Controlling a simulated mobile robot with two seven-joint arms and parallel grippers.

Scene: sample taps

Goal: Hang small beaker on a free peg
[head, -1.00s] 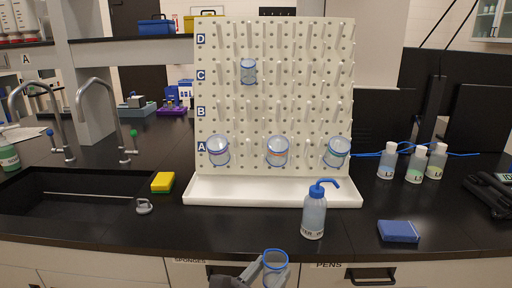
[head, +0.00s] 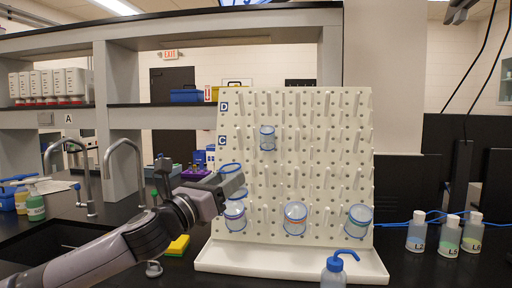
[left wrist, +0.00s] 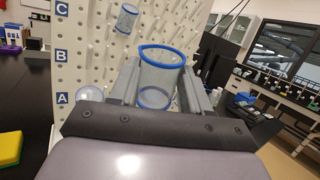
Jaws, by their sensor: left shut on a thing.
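My left gripper (head: 232,182) is shut on a small clear beaker with a blue rim (left wrist: 158,82). The beaker is roughly upright between the fingers in the left wrist view; in the head view mostly its rim (head: 230,168) shows, the rest hidden by the gripper. They are in front of the left part of the white pegboard (head: 335,150), around row B. One beaker hangs in row C (head: 267,138). Row A has three beakers, at left (head: 235,222), middle (head: 295,218) and right (head: 358,220). Many pegs are bare. My right gripper is out of view.
A white drip tray (head: 290,262) lies below the board. A blue-capped wash bottle (head: 334,272) stands in front of it. A yellow sponge (head: 178,246) and tap (head: 125,170) are at left. Several labelled bottles (head: 448,235) stand at right.

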